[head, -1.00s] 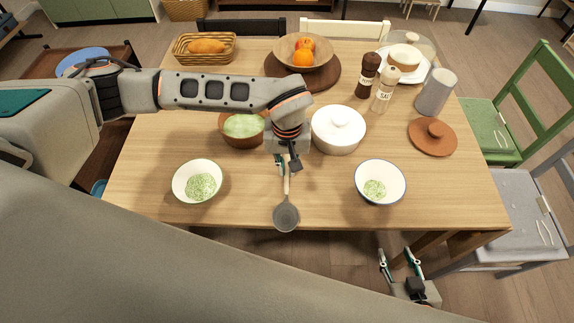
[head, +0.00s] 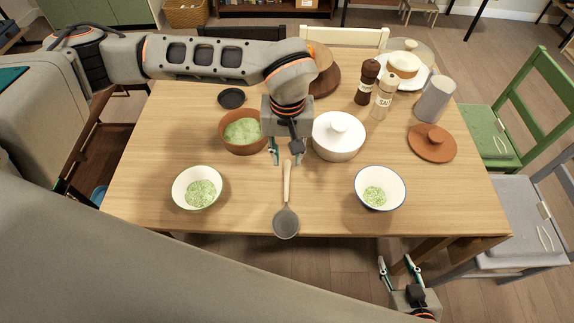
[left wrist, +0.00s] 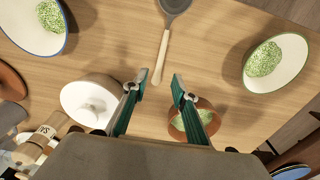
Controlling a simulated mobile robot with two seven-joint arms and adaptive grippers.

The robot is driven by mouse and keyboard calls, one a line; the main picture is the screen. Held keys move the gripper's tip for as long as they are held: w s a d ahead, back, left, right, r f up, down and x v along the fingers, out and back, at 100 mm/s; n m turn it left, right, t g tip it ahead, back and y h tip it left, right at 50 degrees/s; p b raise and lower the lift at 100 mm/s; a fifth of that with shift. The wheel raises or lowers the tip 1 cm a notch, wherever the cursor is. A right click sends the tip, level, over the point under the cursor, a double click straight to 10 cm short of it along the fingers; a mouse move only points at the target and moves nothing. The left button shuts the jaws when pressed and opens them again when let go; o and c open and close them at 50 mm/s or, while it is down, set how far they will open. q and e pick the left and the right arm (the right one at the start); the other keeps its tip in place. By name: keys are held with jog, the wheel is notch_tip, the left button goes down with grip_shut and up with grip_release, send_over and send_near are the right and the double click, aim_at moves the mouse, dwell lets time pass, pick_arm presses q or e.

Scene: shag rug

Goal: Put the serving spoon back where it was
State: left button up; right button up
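The serving spoon (head: 286,219) has a grey bowl and pale wooden handle. It lies on the table with its bowl toward the near edge, between two white-and-green bowls; it also shows in the left wrist view (left wrist: 162,55). My left gripper (head: 287,153) is above the table near the handle's far end. In the left wrist view its fingers (left wrist: 157,86) are apart and empty, with the handle end beyond the tips. My right gripper (head: 400,267) is open and empty, low beyond the table's near edge.
A brown pot (head: 235,147) of green food and a white lidded pot (head: 338,136) flank my left gripper. A small dark dish (head: 231,98) stands behind. Two bowls (head: 197,187) (head: 381,188) stand near the front. A brown lid (head: 432,143) and shakers (head: 367,82) are rightward.

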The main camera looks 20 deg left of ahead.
pick_arm(q)
notch_tip(320, 180, up, 4)
jog(key=shift+s+f, duration=0.15)
jog(key=shift+f, duration=0.1)
dwell(0.5)
